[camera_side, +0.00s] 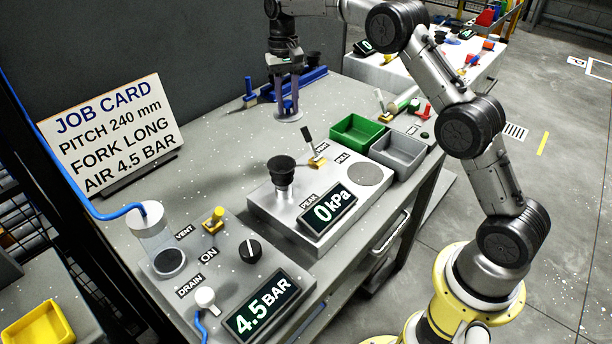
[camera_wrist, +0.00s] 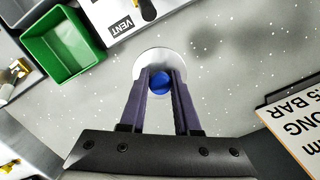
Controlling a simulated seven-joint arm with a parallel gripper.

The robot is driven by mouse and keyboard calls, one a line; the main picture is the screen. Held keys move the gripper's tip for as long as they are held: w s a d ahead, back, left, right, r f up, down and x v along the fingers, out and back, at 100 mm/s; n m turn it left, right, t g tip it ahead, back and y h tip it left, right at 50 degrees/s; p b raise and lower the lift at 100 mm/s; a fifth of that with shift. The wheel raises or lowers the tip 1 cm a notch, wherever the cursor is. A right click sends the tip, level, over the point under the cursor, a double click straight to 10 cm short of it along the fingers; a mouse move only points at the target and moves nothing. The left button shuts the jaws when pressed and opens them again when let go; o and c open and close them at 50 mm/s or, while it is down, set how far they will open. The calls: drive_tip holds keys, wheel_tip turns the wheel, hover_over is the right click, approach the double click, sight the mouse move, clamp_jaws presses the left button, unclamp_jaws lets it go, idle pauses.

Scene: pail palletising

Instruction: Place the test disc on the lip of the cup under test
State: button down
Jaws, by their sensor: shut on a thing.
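The test disc (camera_side: 288,116) is a pale round plate at the tips of my gripper (camera_side: 288,104) in the side view. In the wrist view the pale disc (camera_wrist: 141,62) shows with a blue knob (camera_wrist: 160,84) between the two fingers of my gripper (camera_wrist: 161,80), which is shut on the knob. Whether the disc touches the bench or hangs just above it, I cannot tell. The cup under test is a black suction cup (camera_side: 281,168), upright on the tester (camera_side: 312,200), nearer the camera and apart from my gripper. The tester display (camera_side: 328,208) reads 0 kPa.
A tilted lever (camera_side: 312,145) stands on the tester behind the cup. A green bin (camera_side: 358,130) and a grey bin (camera_side: 398,150) lie to its right. A blue rack (camera_side: 310,78) with a dark cup stands behind my gripper. Bench between gripper and tester is clear.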

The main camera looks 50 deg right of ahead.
drive_tip(key=n, duration=0.4)
drive_tip(key=shift+s+d+r+n+h, duration=0.3)
drive_tip(key=shift+r, duration=0.1)
drive_tip(key=shift+s+n, duration=0.1)
drive_tip(key=shift+n, duration=0.6)
drive_tip(key=shift+f+n, duration=0.1)
drive_tip(key=shift+n, duration=0.2)
drive_tip(key=n, duration=0.2)
hover_over(297, 155)
wheel_tip(297, 155, down, 6)
drive_tip(key=f, duration=0.1)
drive_tip(key=shift+a+f, duration=0.1)
drive_tip(key=shift+f, duration=2.75)
drive_tip(key=shift+f, duration=0.1)
drive_tip(key=c, duration=0.6)
unclamp_jaws()
